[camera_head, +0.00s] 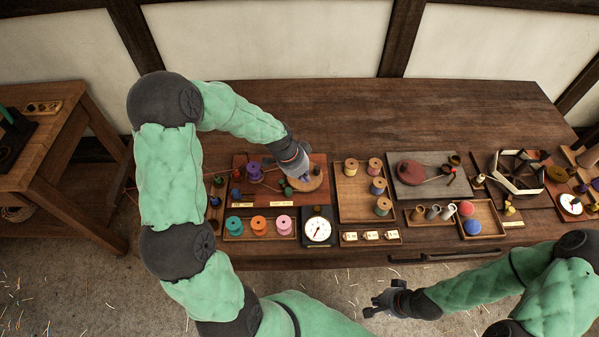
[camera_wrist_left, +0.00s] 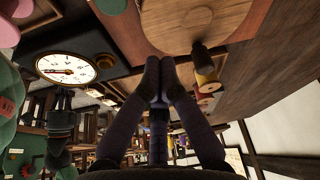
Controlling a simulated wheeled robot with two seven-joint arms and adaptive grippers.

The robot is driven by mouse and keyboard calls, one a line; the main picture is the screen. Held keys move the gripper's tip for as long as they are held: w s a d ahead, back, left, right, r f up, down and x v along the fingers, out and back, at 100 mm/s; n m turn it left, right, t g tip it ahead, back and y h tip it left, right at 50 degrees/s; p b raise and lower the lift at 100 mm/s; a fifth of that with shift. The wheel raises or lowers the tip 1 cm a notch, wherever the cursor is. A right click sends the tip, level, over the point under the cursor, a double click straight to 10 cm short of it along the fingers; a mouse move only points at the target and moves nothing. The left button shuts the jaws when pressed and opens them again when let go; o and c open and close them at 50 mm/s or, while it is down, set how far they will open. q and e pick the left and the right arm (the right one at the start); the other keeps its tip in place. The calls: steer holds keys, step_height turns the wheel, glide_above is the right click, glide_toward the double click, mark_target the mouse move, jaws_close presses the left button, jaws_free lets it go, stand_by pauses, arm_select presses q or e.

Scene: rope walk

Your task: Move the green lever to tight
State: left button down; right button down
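A reddish-brown board (camera_head: 262,160) with a round pale wooden disc (camera_head: 312,183) lies on the bench. A small green knob (camera_head: 288,191), which may be the green lever's end, stands at the disc's left edge. A green rounded part also shows at the top of the left wrist view (camera_wrist_left: 110,5). Which label it points at cannot be read. My left gripper (camera_head: 303,176) is low over the disc, just right of the green knob. In the left wrist view its fingertips (camera_wrist_left: 158,64) are together with nothing visible between them. My right gripper (camera_head: 374,304) is empty in front of the bench, fingers apart.
A white dial (camera_head: 318,230) stands in front of the board, beside a tray of coloured spools (camera_head: 259,225). A spool tray (camera_head: 351,205) is right of the board. A purple spool (camera_head: 254,171) sits on the board. The bench's back strip (camera_head: 350,110) is clear.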

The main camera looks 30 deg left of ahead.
mark_target(288, 192)
arm_select(q)
steer(key=x, duration=0.3)
steer(key=shift+d+f+b, duration=0.1)
steer(key=shift+f+b, duration=0.2)
steer(key=shift+b, duration=0.05)
steer(key=shift+s+a, duration=0.95)
steer(key=shift+a, duration=0.1)
steer(key=shift+s+a, duration=0.35)
steer(key=shift+s+a+f+m+b, duration=0.1)
steer(key=shift+s+m+b, duration=0.3)
steer(key=shift+m+b, duration=0.4)
steer(key=shift+s+a+m+g+h+b, duration=0.15)
steer(key=shift+s+m+g+h+b, duration=0.2)
steer(key=shift+m+b, duration=0.4)
steer(key=shift+s+a+m+g+b, duration=0.25)
steer(key=shift+s+m+b, duration=0.2)
steer(key=shift+m+b, duration=0.25)
steer(key=shift+s+a+m+g, duration=0.2)
steer(key=shift+s+m+g, duration=0.15)
steer(key=shift+m, duration=0.6)
steer(key=m, duration=0.1)
steer(key=s+a+m+g, duration=0.1)
steer(key=shift+s+m+h, duration=0.1)
steer(key=shift+m+h, duration=0.15)
steer(key=shift+m, duration=0.15)
steer(key=shift+s+a+b, duration=0.15)
steer(key=shift+a+b, duration=0.15)
